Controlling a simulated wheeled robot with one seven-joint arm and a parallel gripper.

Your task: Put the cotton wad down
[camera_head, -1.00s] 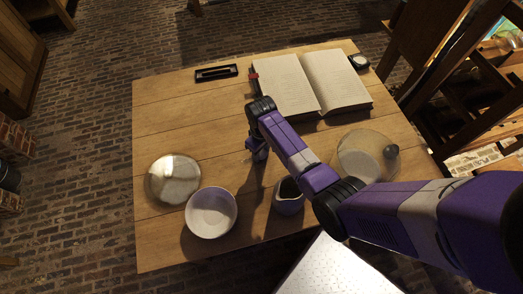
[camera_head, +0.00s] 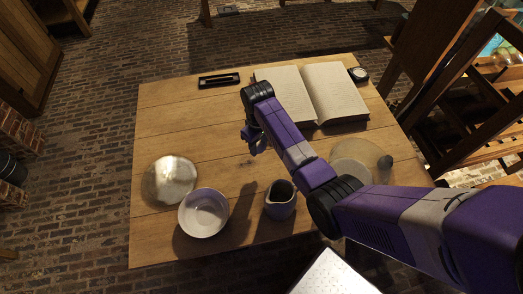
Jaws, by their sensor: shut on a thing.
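My gripper (camera_head: 254,147) points down over the middle of the wooden table (camera_head: 162,110), left of the open book. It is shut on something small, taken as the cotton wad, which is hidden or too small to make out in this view. The gripper appears to be above the table top. No cotton wad shows clearly elsewhere on the table.
A white bowl (camera_head: 204,213), a small dark-mouthed jug (camera_head: 280,201) and a glass dome (camera_head: 170,180) stand at the front. A round glass lid (camera_head: 370,152) lies under my arm. An open book (camera_head: 337,92), black case (camera_head: 219,81) and small round instrument (camera_head: 358,74) are at the back.

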